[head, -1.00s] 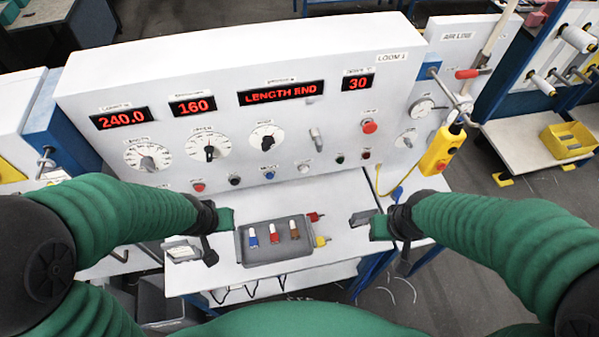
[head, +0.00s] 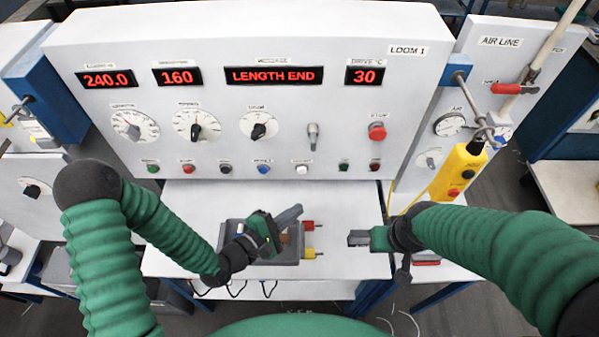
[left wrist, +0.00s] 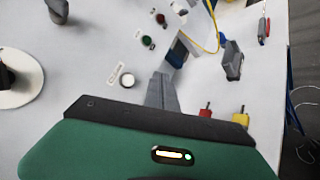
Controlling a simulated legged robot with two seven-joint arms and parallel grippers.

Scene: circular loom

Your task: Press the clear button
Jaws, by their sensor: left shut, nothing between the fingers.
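The clear button is a small white round button (head: 301,170) in the lower row of the loom's panel, with a label above it. It also shows in the left wrist view as a white button (left wrist: 127,81), left of my finger tips. My left gripper (head: 294,213) is shut and empty, below the button and in front of the panel, over the grey tray. In the left wrist view its fingers (left wrist: 162,88) point up toward the panel, apart from the button. My right gripper (head: 357,238) hangs over the table at right; its jaw gap is unclear.
The panel's display (head: 274,76) reads LENGTH END. A blue button (head: 264,169) sits left of the clear button and a green one (head: 343,167) right. A red stop button (head: 377,131) is higher right. The grey tray (head: 290,271) and a yellow pendant (head: 458,173) are nearby.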

